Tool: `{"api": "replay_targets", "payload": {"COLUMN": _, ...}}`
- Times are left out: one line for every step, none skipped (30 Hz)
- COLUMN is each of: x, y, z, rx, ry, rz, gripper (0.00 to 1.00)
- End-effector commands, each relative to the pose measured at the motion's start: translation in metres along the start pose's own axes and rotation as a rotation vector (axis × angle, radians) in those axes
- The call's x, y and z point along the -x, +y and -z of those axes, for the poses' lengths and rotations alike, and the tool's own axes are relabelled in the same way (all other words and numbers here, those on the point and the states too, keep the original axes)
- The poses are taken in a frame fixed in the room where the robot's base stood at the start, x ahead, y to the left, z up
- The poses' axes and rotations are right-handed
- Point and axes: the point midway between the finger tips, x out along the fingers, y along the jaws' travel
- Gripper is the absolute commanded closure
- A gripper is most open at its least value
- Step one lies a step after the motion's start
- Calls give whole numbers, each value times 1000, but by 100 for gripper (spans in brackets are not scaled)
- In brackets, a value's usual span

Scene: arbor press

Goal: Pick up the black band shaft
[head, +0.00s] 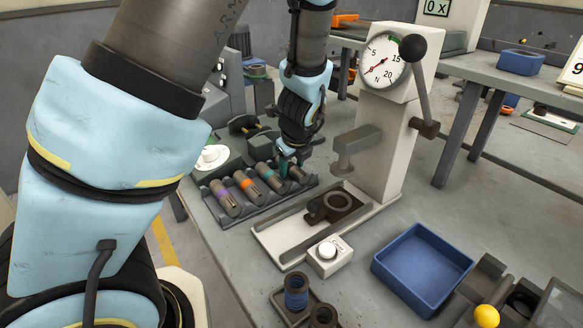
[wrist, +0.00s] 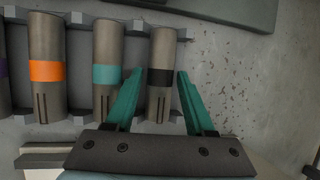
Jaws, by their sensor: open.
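The black band shaft (wrist: 162,46) is a grey-brown cylinder with a black band. It lies in the rack at the right end of the row in the wrist view. My gripper (wrist: 161,73) is open, with one teal finger on each side of this shaft near its band. The fingers look apart from it, and I cannot tell how far down they reach. In the head view my gripper (head: 286,158) is over the far end of the rack and mostly covers the black band shaft.
The teal (wrist: 107,76), orange (wrist: 47,71) and purple (head: 224,198) band shafts lie beside it in the rack (head: 313,183). The arbor press (head: 378,140) stands close on the right, with a blue tray (head: 424,268) in front. Bare bench shows right of the rack in the wrist view.

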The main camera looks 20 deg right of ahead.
Motion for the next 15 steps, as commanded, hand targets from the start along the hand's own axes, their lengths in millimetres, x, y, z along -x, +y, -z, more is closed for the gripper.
{"api": "replay_targets", "payload": {"x": 0, "y": 0, "z": 0, "rx": 0, "ry": 0, "rz": 1, "gripper": 46}}
{"api": "replay_targets", "payload": {"x": 0, "y": 0, "z": 0, "rx": 0, "ry": 0, "rz": 1, "gripper": 46}}
{"api": "replay_targets", "payload": {"x": 0, "y": 0, "z": 0, "rx": 0, "ry": 0, "rz": 1, "gripper": 46}}
{"api": "replay_targets", "payload": {"x": 0, "y": 0, "z": 0, "rx": 0, "ry": 0, "rz": 1, "gripper": 46}}
{"api": "replay_targets", "payload": {"x": 0, "y": 0, "z": 0, "rx": 0, "ry": 0, "rz": 1, "gripper": 46}}
{"api": "replay_targets", "payload": {"x": 0, "y": 0, "z": 0, "rx": 0, "ry": 0, "rz": 1, "gripper": 49}}
{"api": "replay_targets", "payload": {"x": 0, "y": 0, "z": 0, "rx": 0, "ry": 0, "rz": 1, "gripper": 52}}
{"api": "replay_targets", "payload": {"x": 0, "y": 0, "z": 0, "rx": 0, "ry": 0, "rz": 1, "gripper": 56}}
{"api": "replay_targets", "payload": {"x": 0, "y": 0, "z": 0, "rx": 0, "ry": 0, "rz": 1, "gripper": 60}}
{"api": "replay_targets", "payload": {"x": 0, "y": 0, "z": 0, "rx": 0, "ry": 0, "rz": 1, "gripper": 64}}
{"api": "replay_targets", "payload": {"x": 0, "y": 0, "z": 0, "rx": 0, "ry": 0, "rz": 1, "gripper": 67}}
{"api": "replay_targets", "payload": {"x": 0, "y": 0, "z": 0, "rx": 1, "ry": 0, "rz": 1, "gripper": 72}}
{"api": "replay_targets", "payload": {"x": 0, "y": 0, "z": 0, "rx": 1, "ry": 0, "rz": 1, "gripper": 75}}
{"api": "replay_targets", "payload": {"x": 0, "y": 0, "z": 0, "rx": 1, "ry": 0, "rz": 1, "gripper": 78}}
{"api": "replay_targets", "payload": {"x": 0, "y": 0, "z": 0, "rx": 1, "ry": 0, "rz": 1, "gripper": 83}}
